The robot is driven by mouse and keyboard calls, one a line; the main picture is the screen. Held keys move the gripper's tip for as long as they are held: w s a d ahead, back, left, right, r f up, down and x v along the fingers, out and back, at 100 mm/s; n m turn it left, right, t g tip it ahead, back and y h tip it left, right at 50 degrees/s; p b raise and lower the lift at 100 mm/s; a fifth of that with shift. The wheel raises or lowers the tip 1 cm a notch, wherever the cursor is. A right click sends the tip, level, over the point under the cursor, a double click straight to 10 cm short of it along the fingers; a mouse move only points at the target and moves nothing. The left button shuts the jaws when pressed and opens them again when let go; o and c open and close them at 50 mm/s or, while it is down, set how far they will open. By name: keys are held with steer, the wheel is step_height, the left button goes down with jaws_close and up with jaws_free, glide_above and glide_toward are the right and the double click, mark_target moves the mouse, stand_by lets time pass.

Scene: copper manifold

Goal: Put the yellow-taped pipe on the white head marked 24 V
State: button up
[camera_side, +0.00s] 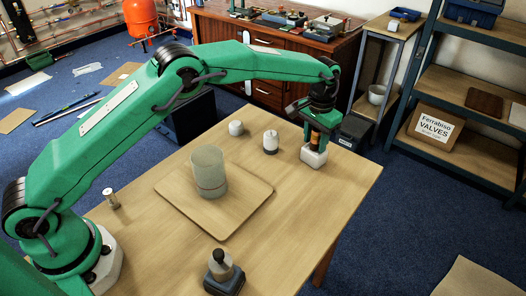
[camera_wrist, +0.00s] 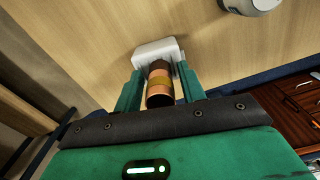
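The yellow-taped pipe (camera_wrist: 159,83) is a short copper tube with a yellowish band and dark ends, clearest in the wrist view. It stands over a white head (camera_side: 313,156), which also shows in the wrist view (camera_wrist: 156,48). Its far end appears to meet the head; the exact contact is hidden. The head's marking cannot be read. My gripper (camera_side: 317,128) points down over this head at the table's far right. Its two green fingers (camera_wrist: 160,84) flank the pipe closely; whether they press on it is not clear.
Two other white heads, one plain (camera_side: 236,128) and one with a dark base (camera_side: 270,142), stand to the left. A translucent cylinder (camera_side: 208,172) stands on a wooden board (camera_side: 245,205). A dark-based fitting (camera_side: 222,275) is at the front. The table's right front is clear.

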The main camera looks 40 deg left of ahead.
mark_target(317, 130)
steer(key=shift+o, duration=0.3)
steer(key=shift+r, duration=0.15)
step_height(317, 130, up, 12)
steer(key=shift+f, duration=0.15)
steer(key=shift+r, duration=0.2)
stand_by(0.3)
steer(key=shift+r, duration=0.1)
stand_by(0.4)
